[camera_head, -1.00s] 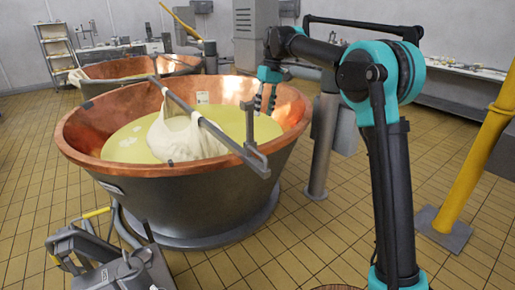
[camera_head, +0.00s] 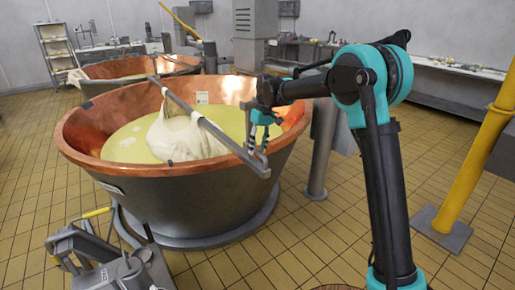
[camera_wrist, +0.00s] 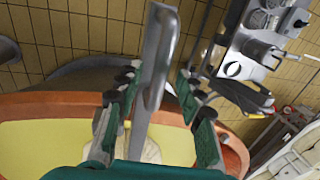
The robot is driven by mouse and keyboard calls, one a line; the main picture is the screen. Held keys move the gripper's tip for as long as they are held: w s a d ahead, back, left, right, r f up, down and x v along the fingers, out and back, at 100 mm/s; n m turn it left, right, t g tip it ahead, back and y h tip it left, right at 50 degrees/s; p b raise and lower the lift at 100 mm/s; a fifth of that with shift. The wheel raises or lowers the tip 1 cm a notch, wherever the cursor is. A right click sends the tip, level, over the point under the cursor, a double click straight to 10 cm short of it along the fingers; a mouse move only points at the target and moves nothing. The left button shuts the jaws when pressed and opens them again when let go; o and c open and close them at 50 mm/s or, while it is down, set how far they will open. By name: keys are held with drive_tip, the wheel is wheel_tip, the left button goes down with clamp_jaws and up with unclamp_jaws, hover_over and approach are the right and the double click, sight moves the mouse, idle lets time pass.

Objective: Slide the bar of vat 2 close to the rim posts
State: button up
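The nearer large copper vat (camera_head: 92,130) holds yellow liquid. The grey bar (camera_head: 205,122) lies slantwise across it, with a white cloth bundle (camera_head: 185,138) hanging from it. The bar's near end sticks out over the front-right rim and carries an upright grey post (camera_head: 249,128). My gripper (camera_head: 258,142) is at this near end, beside the post. In the wrist view, my gripper (camera_wrist: 156,82) has its green fingers apart, one on each side of a grey metal piece of the bar (camera_wrist: 155,65). Gaps show on both sides. No vat number is readable.
A second copper vat (camera_head: 100,72) stands behind. A grey pillar (camera_head: 322,150) stands right of the near vat, and a yellow post (camera_head: 480,150) is farther right. Grey equipment (camera_head: 110,262) stands at the front left. Tiled floor is clear at the front middle.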

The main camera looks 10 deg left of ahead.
clamp_jaws()
idle(0.3)
drive_tip(key=shift+w+d, duration=0.5)
drive_tip(key=shift+w, duration=0.1)
unclamp_jaws()
drive_tip(key=shift+d, duration=0.1)
